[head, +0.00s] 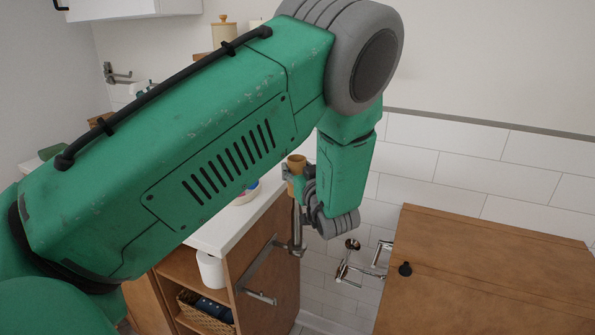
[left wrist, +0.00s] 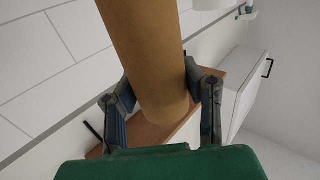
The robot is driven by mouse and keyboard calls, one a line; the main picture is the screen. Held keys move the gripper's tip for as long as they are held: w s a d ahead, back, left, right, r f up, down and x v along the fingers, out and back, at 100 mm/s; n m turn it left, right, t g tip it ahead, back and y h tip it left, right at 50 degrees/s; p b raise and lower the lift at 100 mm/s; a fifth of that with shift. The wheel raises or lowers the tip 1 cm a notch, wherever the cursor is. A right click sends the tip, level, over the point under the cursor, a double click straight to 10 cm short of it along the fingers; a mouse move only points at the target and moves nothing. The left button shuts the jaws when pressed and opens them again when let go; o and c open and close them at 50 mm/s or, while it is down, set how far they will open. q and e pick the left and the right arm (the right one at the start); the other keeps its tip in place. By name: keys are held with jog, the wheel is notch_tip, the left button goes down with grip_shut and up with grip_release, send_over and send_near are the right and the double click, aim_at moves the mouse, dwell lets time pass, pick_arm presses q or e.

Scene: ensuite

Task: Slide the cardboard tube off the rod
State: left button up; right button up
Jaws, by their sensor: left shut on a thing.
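The brown cardboard tube (head: 297,162) stands nearly upright, with its upper end showing above my left gripper (head: 298,184). The gripper is shut on it, with one finger on each side. In the left wrist view the tube (left wrist: 150,45) runs up out of the picture between the two fingers (left wrist: 160,98). Below the gripper, in the head view, the upright metal rod (head: 297,226) rises from a bracket on the wooden cabinet's side. The fingers hide where tube and rod meet, so I cannot tell whether the rod's end is inside the tube. My right gripper is out of view.
The white counter (head: 225,228) tops a wooden cabinet (head: 273,275) with a towel bar (head: 260,264) and shelves. A chrome wall fitting (head: 346,270) sits right of the rod. A large brown wooden panel (head: 480,270) fills the lower right. My green arm covers much of the left.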

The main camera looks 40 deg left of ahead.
pick_arm(q)
jog(key=shift+r+p, duration=1.35)
jog(key=shift+r, duration=0.65)
